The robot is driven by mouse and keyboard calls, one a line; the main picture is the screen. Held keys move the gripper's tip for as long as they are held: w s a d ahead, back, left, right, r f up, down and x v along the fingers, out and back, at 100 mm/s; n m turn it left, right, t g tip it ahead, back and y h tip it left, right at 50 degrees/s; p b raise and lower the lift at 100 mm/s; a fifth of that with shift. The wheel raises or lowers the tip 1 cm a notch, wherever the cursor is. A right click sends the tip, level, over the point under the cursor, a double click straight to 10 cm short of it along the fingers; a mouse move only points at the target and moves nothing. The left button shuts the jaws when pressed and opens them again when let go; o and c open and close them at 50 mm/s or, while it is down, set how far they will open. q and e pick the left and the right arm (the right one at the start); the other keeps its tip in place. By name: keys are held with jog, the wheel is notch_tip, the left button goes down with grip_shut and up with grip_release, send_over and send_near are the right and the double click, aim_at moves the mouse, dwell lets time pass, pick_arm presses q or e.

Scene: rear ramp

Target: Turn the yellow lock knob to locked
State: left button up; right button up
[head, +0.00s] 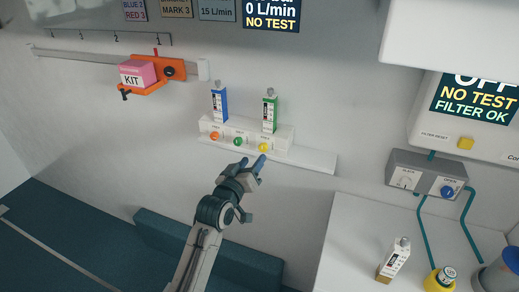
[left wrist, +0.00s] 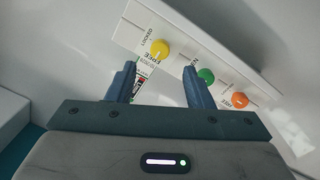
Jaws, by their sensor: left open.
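The yellow knob (head: 263,147) is at the right end of a white wall block, and it shows large in the left wrist view (left wrist: 159,49). Labels reading FREE and LOCKED are printed beside it; I cannot tell its exact setting. My left gripper (head: 253,164) is just below the knob in the head view, apart from it. Its fingers are open and empty in the left wrist view (left wrist: 160,72), with the knob just beyond the gap between the tips. My right gripper is out of view.
A green knob (head: 238,141) and an orange knob (head: 214,135) sit beside the yellow one. A white ledge (head: 312,158) extends right.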

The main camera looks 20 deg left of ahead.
aim_at(262, 149)
pick_arm(q)
jog(key=w, duration=0.4)
jog(key=w+p, duration=0.1)
jog(key=w, duration=0.1)
jog(key=shift+d, duration=0.25)
jog(key=c, duration=1)
